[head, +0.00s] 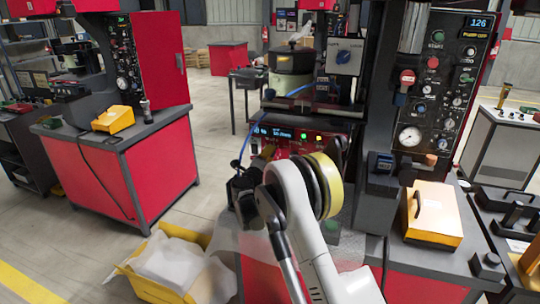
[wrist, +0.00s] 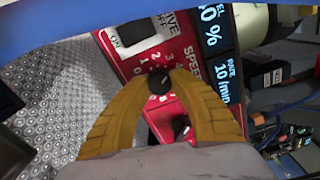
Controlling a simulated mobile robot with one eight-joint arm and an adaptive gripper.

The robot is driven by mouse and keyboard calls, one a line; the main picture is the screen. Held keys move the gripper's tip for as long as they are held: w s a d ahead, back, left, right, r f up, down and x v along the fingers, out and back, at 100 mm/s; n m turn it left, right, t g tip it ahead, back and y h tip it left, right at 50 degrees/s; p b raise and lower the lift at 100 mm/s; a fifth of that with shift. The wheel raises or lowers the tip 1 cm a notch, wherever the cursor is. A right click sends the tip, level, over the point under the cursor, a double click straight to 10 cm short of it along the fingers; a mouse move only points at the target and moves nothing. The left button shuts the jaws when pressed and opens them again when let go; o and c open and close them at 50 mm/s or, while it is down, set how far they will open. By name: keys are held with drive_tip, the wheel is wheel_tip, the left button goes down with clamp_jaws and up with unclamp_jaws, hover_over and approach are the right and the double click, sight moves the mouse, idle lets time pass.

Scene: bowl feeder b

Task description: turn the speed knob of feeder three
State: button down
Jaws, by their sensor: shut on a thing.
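The speed knob (wrist: 159,84) is a small black knob on a red panel (wrist: 122,62), beside the printed word SPEED. My gripper (wrist: 161,79) has its two yellow fingers closed around this knob in the wrist view, one on each side. A second black knob (wrist: 181,127) sits lower on the panel, between the fingers. The blue-lit display (wrist: 215,35) beside the dial reads a percentage and 10/min. In the head view the red control box (head: 310,148) stands behind my arm, which hides part of its front. No feeder number is legible.
A black and red machine with a gauge panel (head: 435,85) stands at right, with a yellow case (head: 433,214) before it. A yellow crate (head: 150,285) with white wrapping lies on the floor at lower left. A red bench (head: 150,170) is farther left.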

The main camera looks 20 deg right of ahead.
drive_tip(key=shift+m, duration=1.5)
drive_tip(key=c, duration=1.1)
unclamp_jaws()
drive_tip(key=v, duration=1.2)
